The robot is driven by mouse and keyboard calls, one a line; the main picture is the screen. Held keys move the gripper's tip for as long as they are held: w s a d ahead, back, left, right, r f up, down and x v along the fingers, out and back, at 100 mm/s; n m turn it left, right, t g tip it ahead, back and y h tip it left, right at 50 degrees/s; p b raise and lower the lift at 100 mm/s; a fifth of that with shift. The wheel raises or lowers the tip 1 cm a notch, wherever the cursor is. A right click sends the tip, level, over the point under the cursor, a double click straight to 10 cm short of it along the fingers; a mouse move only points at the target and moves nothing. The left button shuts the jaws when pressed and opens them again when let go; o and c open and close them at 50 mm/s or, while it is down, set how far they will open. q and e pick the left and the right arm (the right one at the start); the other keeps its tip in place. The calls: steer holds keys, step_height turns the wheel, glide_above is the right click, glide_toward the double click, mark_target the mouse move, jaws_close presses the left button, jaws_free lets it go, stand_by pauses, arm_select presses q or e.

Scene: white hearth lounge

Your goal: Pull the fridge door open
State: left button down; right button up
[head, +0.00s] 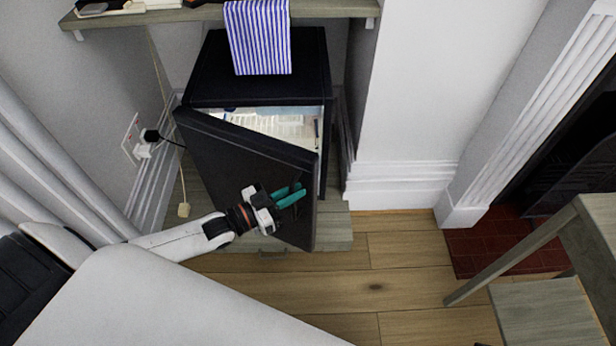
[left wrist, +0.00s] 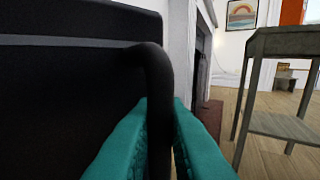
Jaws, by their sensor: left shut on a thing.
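The black fridge (head: 255,70) stands in an alcove under a shelf. Its door (head: 240,150) is partly open, hinged at the left, and the lit white inside (head: 280,125) shows above the door's top edge. My left gripper (head: 290,196) is at the outer face of the door, near its free right edge. In the left wrist view, the teal fingers (left wrist: 160,140) are on both sides of the dark curved door handle (left wrist: 157,75), shut on it. The door face (left wrist: 70,90) fills the left of that view. My right gripper is not in view.
A plug and socket (head: 143,142) are on the left wall. A wooden table (head: 570,225) stands at the right, near the brick hearth (head: 480,245). Wood floor (head: 370,285) before the fridge is clear.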

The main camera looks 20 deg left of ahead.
arm_select(q)
steer(key=s+a+m+g+h+b, duration=0.1)
steer(key=s+a+m+g+h, duration=0.3)
steer(key=s+a, duration=0.5)
steer(key=s+a+m+g+h+b, duration=0.1)
steer(key=s+a+m+g+h, duration=0.2)
steer(key=s, duration=1.3)
steer(key=shift+s+a+m+g+h+b, duration=0.4)
steer(key=shift+a+m+g, duration=1)
steer(key=shift+a+g, duration=1.85)
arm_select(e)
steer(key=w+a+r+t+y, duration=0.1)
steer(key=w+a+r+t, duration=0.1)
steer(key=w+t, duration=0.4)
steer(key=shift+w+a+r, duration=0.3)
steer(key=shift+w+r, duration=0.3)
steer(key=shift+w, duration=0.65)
arm_select(q)
steer(key=shift+a+t, duration=0.35)
steer(key=c, duration=1.5)
jaws_free()
steer(key=shift+w, duration=0.1)
